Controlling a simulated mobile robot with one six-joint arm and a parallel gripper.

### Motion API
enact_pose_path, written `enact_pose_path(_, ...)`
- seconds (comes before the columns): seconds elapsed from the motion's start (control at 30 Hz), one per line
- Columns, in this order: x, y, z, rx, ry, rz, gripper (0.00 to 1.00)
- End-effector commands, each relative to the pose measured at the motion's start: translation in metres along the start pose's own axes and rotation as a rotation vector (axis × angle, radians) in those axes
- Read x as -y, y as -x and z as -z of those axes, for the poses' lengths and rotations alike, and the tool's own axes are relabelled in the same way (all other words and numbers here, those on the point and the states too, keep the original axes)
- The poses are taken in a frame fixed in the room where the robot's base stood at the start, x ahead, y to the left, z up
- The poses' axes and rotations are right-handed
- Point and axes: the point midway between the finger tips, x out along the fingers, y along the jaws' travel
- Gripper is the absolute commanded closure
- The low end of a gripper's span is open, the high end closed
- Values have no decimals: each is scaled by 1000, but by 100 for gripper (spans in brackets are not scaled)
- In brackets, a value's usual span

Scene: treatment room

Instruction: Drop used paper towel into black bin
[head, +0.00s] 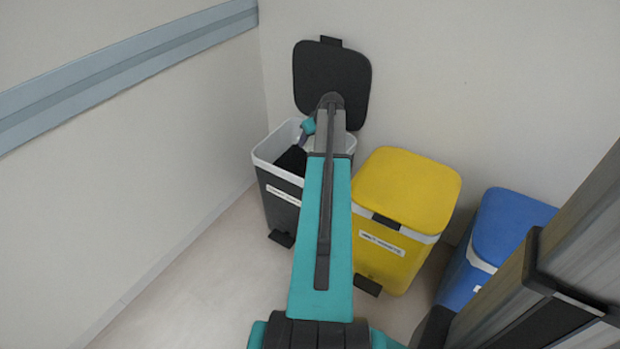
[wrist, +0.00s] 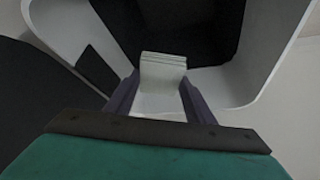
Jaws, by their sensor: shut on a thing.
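The black bin (head: 279,203) stands in the corner with its black lid (head: 332,75) raised against the wall and a white rim around its mouth. My arm reaches over it, and my gripper (head: 291,159) points down at the mouth. In the wrist view my gripper (wrist: 161,95) is shut on a folded, pale paper towel (wrist: 163,72). The towel is over the dark opening, within the white rim (wrist: 268,50). The head view hides the towel.
A yellow bin (head: 410,185) with its lid shut stands right of the black bin. A blue bin (head: 508,225), also shut, is further right. A grey-blue rail (head: 125,65) runs along the left wall. The floor (head: 190,290) at the front left is clear.

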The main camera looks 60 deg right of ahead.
Motion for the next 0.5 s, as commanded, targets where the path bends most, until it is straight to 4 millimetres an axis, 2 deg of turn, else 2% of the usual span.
enact_pose_path(0.2, 0, 0, 0, 0, 0, 0, 69)
enact_pose_path(0.23, 0, 0, 0, 0, 0, 0, 46)
enact_pose_path(0.33, 0, 0, 0, 0, 0, 0, 29)
enact_pose_path(0.5, 0, 0, 0, 0, 0, 0, 29)
